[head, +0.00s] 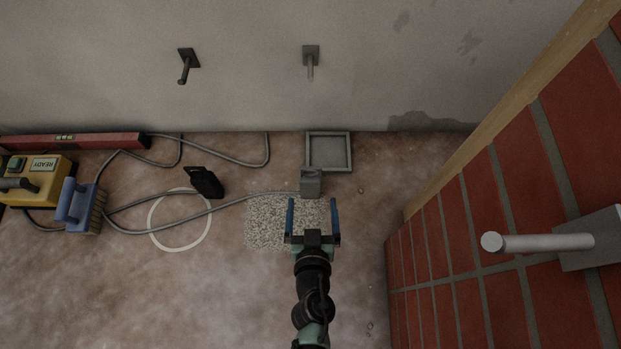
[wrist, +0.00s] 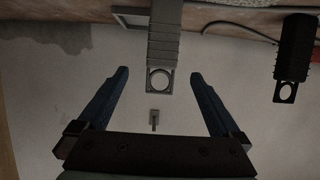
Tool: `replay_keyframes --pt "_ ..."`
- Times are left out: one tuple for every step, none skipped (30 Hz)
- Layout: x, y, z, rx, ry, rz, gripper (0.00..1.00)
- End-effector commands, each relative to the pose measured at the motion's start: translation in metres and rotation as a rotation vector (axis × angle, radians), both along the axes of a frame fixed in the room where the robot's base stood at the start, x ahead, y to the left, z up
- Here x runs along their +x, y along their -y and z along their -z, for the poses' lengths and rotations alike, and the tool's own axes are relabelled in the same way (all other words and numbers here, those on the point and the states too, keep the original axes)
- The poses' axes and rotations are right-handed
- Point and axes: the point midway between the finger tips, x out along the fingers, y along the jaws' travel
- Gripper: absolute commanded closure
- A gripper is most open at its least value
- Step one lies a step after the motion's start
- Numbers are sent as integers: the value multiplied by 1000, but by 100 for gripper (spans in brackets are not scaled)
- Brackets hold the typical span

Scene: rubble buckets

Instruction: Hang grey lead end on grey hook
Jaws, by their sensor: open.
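The grey lead end (head: 311,184) is a ribbed grey block at the gravel patch, with a cable running left from it. In the wrist view the grey lead end (wrist: 163,45) has a square eyelet at its near end, which shows between my fingertips. My gripper (head: 312,203) is open, its two blue fingers on either side of the lead end's near end; I see a gap on both sides in the wrist view (wrist: 160,76). The grey hook (head: 311,60) sticks out from the wall beyond; it also shows small in the wrist view (wrist: 154,117).
A dark hook (head: 186,64) is on the wall to the left. A black lead end (head: 205,182) lies left of my gripper. A grey square tray (head: 349,153) is by the wall. A yellow box (head: 50,183) and a brush (head: 82,205) are far left. A brick wall (head: 480,240) stands right.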

Motion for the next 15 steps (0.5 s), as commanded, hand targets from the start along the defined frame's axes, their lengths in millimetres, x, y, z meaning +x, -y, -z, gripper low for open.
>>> replay_keyframes --pt "10 0 6 -2 2 -3 0" --pt "15 0 8 -1 2 0 0" --pt "22 -1 10 -2 2 -1 0" --pt "26 0 11 -2 2 -1 0" --pt "29 0 13 -1 1 0 0" --pt "33 0 14 -1 1 0 0" --pt "35 0 16 -1 1 0 0" --pt "37 0 16 -1 0 0 0" --pt "39 0 17 0 1 1 0" --pt "41 0 17 0 1 1 0" --pt "42 0 18 0 1 1 0" --pt "44 0 19 0 0 1 0" --pt "47 -1 21 -1 0 1 0" --pt "50 -1 23 -1 1 1 0" --pt "56 -2 26 -1 2 1 0"
